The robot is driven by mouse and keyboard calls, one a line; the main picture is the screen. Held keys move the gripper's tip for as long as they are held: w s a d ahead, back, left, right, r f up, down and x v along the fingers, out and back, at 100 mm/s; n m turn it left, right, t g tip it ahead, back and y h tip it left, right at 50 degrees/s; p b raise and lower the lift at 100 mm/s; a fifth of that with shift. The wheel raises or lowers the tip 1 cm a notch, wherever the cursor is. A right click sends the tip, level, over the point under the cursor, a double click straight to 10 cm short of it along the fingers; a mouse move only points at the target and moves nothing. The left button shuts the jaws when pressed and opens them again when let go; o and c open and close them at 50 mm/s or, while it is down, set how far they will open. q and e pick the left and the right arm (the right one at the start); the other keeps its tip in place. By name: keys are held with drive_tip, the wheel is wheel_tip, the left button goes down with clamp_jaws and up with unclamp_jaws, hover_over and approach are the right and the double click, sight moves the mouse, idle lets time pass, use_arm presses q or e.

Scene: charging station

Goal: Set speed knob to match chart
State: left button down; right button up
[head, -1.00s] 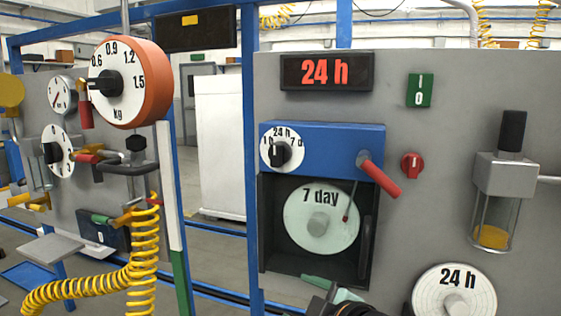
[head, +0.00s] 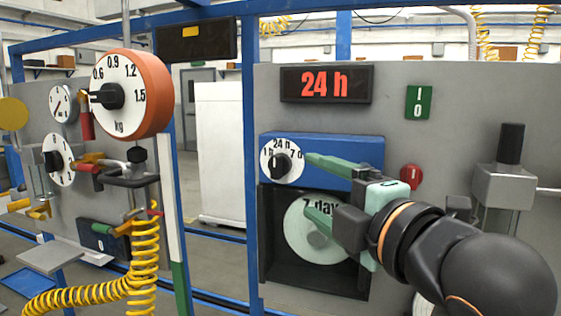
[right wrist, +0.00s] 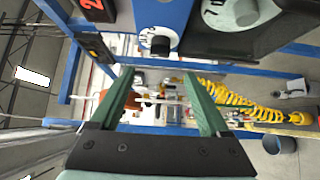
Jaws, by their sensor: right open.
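The speed knob (head: 281,166) is black, on a white dial marked 1 h, 24 h and 7 d, at the left of a blue housing (head: 345,148). Its exact pointing is too small to tell. Below, in a dark recess, a pale green chart (head: 300,238) reads 7 day, partly covered by my gripper. My right gripper (head: 309,183) is open and empty, its green fingers spread one above the other, just right of the knob and not around it. In the right wrist view the knob (right wrist: 160,46) lies beyond the fingertips. My left gripper is not in view.
A display (head: 327,84) reads 24 h. A green switch (head: 418,102) and a red knob (head: 410,177) are to its right. A glass-cupped fitting (head: 504,185) stands farther right. An orange-rimmed kg gauge (head: 120,95) and a yellow coiled hose (head: 145,255) are at left.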

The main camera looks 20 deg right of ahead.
sight(280, 169)
drive_tip(key=w+p, duration=0.1)
drive_tip(key=w, duration=0.2)
drive_tip(key=w+a+p, duration=0.1)
drive_tip(key=w+p, duration=0.1)
drive_tip(key=w, duration=0.2)
drive_tip(key=w+a+p, duration=0.1)
drive_tip(key=w, duration=0.3)
drive_tip(key=shift+w, duration=0.2)
drive_tip(key=shift+c, duration=0.2)
clamp_jaws()
